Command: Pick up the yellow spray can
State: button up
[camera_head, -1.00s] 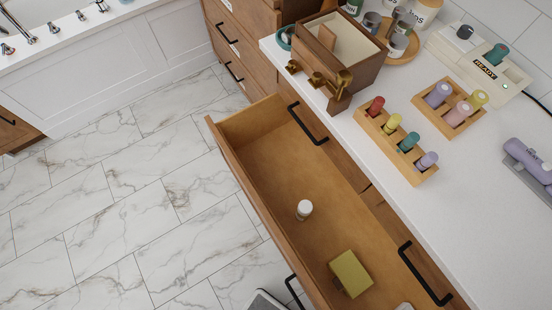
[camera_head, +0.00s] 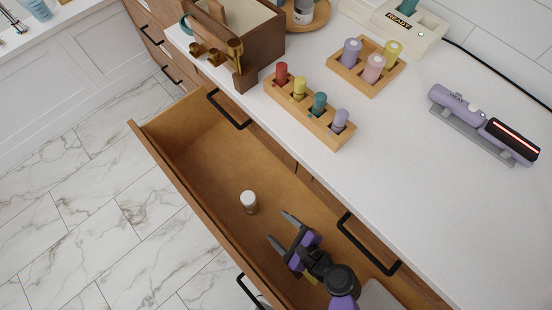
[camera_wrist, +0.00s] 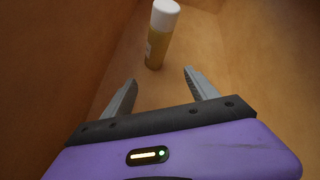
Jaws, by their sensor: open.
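The yellow spray can (camera_head: 249,203) has a white cap and stands in the open wooden drawer (camera_head: 205,150). In the wrist view the can (camera_wrist: 158,42) shows its yellow body and a pale label, just beyond my fingertips. My gripper (camera_head: 281,229) is inside the drawer, to the lower right of the can. Its two grey fingers are spread with nothing between them, and they point toward the can. In the wrist view my gripper (camera_wrist: 160,78) is apart from the can, which lies roughly in line with the gap.
Drawer walls surround the can and my gripper. The counter (camera_head: 370,165) above holds a rack of coloured bottles (camera_head: 310,110), a second rack (camera_head: 366,66), a wooden box (camera_head: 265,45) and a purple styling tool (camera_head: 480,125). A pale object (camera_head: 380,298) lies at the drawer's near end.

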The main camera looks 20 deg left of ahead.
aim_at(255, 205)
jog(key=w+a+g+y, duration=0.1)
jog(key=a, duration=0.1)
jog(key=w+a+r+m+y, duration=0.1)
jog(key=a, duration=0.2)
jog(key=w+a+r+m+g+y+b, duration=0.1)
jog(key=a, duration=0.2)
jog(key=shift+a+g, duration=0.1)
jog(key=shift+g, duration=0.2)
jog(key=b+x, duration=0.2)
jog(key=x, duration=0.5)
jog(key=shift+w+a+f, duration=0.1)
jog(key=shift+w+a, duration=0.05)
jog(key=shift+a, duration=0.15)
grip_shut()
